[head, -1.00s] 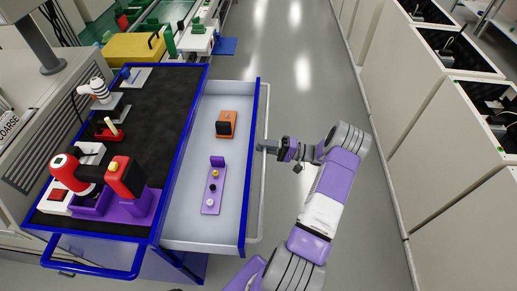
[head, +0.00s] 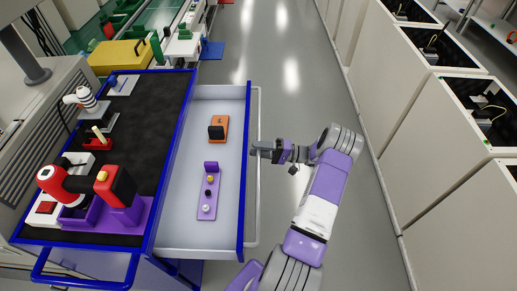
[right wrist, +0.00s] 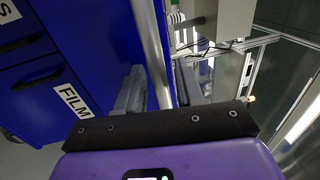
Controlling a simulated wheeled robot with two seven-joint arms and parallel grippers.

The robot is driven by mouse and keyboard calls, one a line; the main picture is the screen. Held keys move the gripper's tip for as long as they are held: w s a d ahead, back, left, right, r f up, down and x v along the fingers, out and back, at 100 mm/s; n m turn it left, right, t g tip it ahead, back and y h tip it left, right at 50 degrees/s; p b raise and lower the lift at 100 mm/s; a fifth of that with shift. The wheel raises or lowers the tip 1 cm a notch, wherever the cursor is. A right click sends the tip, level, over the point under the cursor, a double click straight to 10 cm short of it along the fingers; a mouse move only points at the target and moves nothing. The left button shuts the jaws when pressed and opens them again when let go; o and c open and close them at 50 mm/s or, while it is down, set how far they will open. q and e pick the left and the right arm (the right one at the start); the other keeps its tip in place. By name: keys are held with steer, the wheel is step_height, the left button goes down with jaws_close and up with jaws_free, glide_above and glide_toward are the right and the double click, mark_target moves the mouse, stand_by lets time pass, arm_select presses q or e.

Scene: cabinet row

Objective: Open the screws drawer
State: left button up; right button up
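The blue-fronted drawer stands pulled out from the cart, its pale grey inside (head: 185,215) showing in the head view. A light bar handle (head: 253,215) runs along its front. My right gripper (head: 257,150) is at the middle of that handle. The open drawer's own label cannot be read. A lower blue drawer face with a FILM label (right wrist: 74,101) shows in the wrist view. My left gripper is not in view.
An orange block (head: 218,128) and a purple tray (head: 207,198) with small parts lie in the drawer. The cart's black top (head: 130,135) carries several devices. Clear floor (head: 295,95) lies right of the drawer, bounded by a pale cabinet row (head: 375,75).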

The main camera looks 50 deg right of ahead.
steer(key=p+v, duration=0.1)
steer(key=v, duration=0.6)
steer(key=shift+s+d+f, duration=0.1)
stand_by(0.4)
